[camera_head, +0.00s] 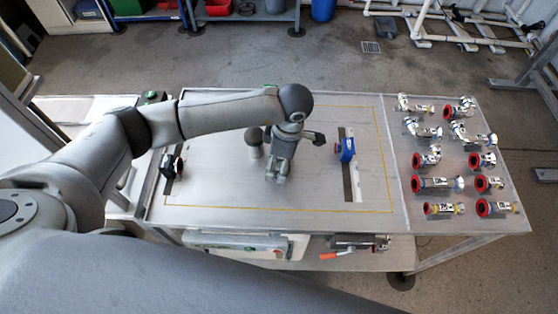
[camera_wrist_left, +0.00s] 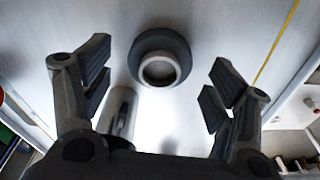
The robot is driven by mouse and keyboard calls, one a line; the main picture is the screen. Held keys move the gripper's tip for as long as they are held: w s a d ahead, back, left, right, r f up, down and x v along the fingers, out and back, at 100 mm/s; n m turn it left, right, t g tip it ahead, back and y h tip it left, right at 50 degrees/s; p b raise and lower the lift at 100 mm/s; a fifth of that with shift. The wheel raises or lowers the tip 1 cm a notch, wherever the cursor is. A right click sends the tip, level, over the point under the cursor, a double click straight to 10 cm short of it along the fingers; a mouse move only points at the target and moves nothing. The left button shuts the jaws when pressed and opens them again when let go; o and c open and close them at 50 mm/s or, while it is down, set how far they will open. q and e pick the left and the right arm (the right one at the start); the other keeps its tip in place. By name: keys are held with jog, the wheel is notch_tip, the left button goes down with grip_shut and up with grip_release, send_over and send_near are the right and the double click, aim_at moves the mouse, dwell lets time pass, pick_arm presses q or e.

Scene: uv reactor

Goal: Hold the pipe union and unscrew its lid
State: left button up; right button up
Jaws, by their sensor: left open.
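A grey, mushroom-shaped piece (camera_head: 254,138) with a wide, dark upper end stands on the table beside my left gripper (camera_head: 279,172) in the head view. The left wrist view shows a dark round piece with a lighter round rim in its middle (camera_wrist_left: 160,68), and a shiny metal cylinder (camera_wrist_left: 118,108) beside the left finger. These look like the pipe union parts, but I cannot tell which is the lid. My left gripper (camera_wrist_left: 159,78) is open, with the round piece showing between its fingers and apart from them. My right gripper is out of view.
A black clamp with a red part (camera_head: 172,163) sits at the table's left slot, and a blue clamp (camera_head: 347,150) at the right slot (camera_head: 355,185). Several red-ended pipe fittings (camera_head: 432,184) fill the right side panel. The table's front middle is clear.

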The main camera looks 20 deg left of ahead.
pick_arm(q)
jog(key=shift+f, duration=0.65)
jog(key=c, duration=1.2)
jog(key=shift+r, duration=0.1)
